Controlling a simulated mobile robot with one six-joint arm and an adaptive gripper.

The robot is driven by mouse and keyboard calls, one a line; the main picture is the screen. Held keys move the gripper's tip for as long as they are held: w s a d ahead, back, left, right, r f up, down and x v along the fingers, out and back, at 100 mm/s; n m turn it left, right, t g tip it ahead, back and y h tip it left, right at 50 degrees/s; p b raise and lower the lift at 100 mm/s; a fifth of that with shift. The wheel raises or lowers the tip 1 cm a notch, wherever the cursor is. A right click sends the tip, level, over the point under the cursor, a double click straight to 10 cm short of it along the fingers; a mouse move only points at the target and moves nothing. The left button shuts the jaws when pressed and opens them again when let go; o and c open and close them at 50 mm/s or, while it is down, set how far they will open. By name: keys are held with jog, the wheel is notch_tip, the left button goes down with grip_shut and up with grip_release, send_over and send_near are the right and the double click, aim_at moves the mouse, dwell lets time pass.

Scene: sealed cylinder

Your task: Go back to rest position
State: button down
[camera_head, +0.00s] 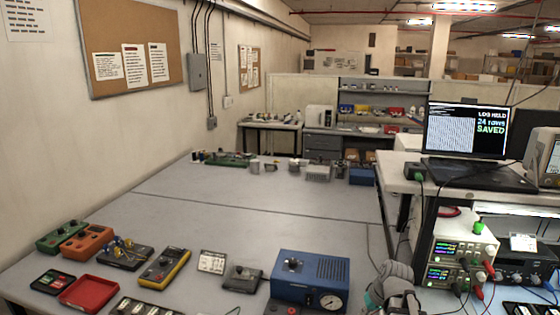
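Grey rounded parts of my arm show at the bottom edge, right of the blue box with a dial gauge. My gripper (402,303) seems to be the darker part at the lower end, cut off by the frame edge. Its fingers cannot be made out, so I cannot tell whether it is open or shut. The blue box (312,276) stands on the near right part of the grey table (250,205), close beside my arm. I cannot pick out a sealed cylinder with certainty.
A yellow meter (165,266), a red tray (88,292) and orange box (87,242) lie along the near table. Small devices line its far edge; the middle is clear. At right, a bench holds a laptop (465,143) reading "LOG HELD 24 rows SAVED", above power supplies (462,246).

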jog(key=s+a+h, duration=0.1)
jog(key=s+a, duration=0.1)
jog(key=s+a+g+h, duration=0.1)
jog(key=s+a, duration=0.2)
jog(key=s+a+f+m+g+h, duration=0.1)
jog(key=s+a, duration=0.1)
jog(key=a, duration=0.1)
jog(key=shift+s, duration=0.4)
dwell(1.4)
